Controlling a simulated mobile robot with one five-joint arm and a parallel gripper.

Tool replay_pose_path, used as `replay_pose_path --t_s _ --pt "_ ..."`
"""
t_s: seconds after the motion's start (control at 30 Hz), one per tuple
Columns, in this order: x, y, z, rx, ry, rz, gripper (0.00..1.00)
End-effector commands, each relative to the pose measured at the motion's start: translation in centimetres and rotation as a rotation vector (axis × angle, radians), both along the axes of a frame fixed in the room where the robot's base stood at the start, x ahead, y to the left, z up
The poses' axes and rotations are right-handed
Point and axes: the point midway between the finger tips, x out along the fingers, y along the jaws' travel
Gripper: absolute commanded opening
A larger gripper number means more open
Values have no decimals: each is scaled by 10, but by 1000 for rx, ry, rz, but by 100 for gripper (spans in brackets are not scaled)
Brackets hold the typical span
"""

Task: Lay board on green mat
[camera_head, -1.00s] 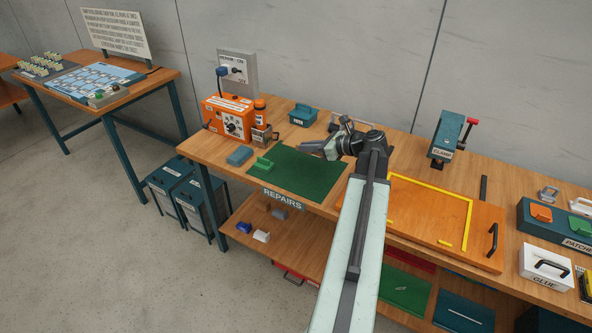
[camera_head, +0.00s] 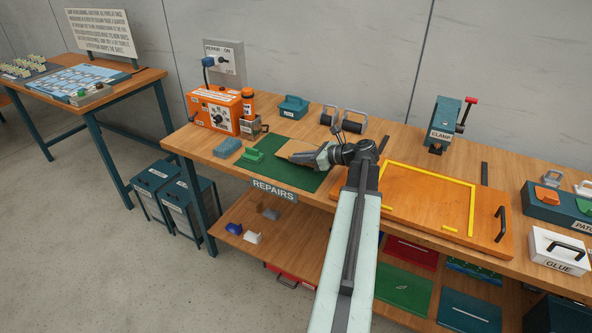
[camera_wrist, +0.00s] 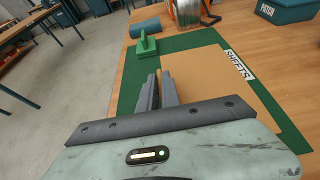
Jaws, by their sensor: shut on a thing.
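A flat tan board (camera_head: 298,146) is over the green mat (camera_head: 302,182) in the head view. In the wrist view the board (camera_wrist: 220,88) covers much of the mat (camera_wrist: 128,100), with green showing around it. My gripper (camera_head: 291,157) reaches in from the right, low over the mat. In the wrist view my gripper (camera_wrist: 158,80) is shut on the board near its left edge. The board looks about level, but I cannot tell if it touches the mat. My gripper hides part of it in the head view.
A green block with a handle (camera_head: 254,155) sits at the mat's left edge, beside a blue-grey block (camera_head: 227,148). An orange machine (camera_head: 213,108) and a teal box (camera_head: 293,106) stand behind. A yellow-edged orange board (camera_head: 400,205) and clamp (camera_head: 443,125) are right.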

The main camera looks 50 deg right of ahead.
Motion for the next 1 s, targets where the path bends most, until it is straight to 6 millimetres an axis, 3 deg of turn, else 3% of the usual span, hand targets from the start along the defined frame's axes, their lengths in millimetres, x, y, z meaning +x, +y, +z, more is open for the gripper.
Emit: replay_pose_path --t_s 0.03,0.07,0.43,0.5,0.53,0.9,1.0 --pt "0 0 -18 0 0 0 0" --pt "0 0 -21 0 0 0 0" --pt "1 1 -21 0 0 1 0" --pt "1 1 -19 0 0 1 24" --pt "1 1 -19 0 0 1 29" --pt "0 1 -13 0 0 2 29" --pt "-16 -3 -5 1 0 0 29"
